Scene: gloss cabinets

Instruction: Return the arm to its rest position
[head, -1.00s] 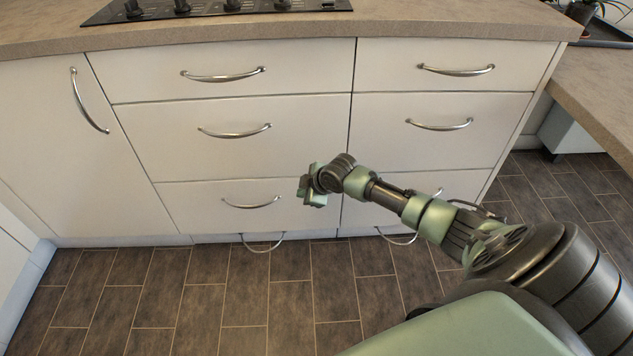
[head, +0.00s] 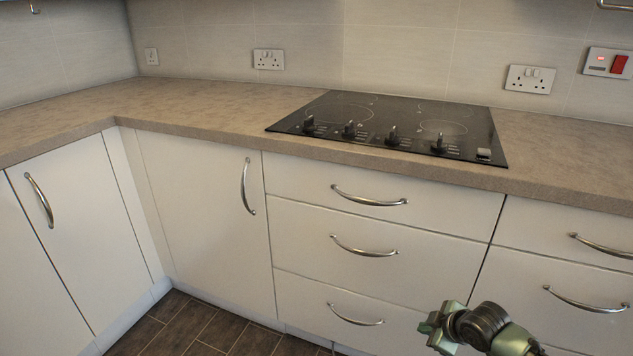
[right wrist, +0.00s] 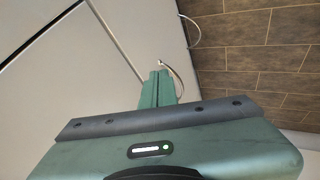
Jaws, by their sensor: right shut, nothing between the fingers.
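My right gripper (head: 432,327) shows at the bottom right of the head view, in front of the white drawer fronts. It is shut and empty. In the right wrist view its green fingers (right wrist: 157,88) are together, with a drawer handle (right wrist: 178,78) and a cabinet face beyond them. I cannot tell the exact gap between the gripper and the drawers. Only the end of my right arm (head: 508,340) shows in the head view; the rest is out of frame. My left gripper is not in view.
White drawers (head: 375,220) and doors (head: 195,210) with metal handles line the counter and appear closed. A black hob (head: 390,128) is set in the brown worktop (head: 215,105). Dark tiled floor (head: 185,328) shows at the lower left.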

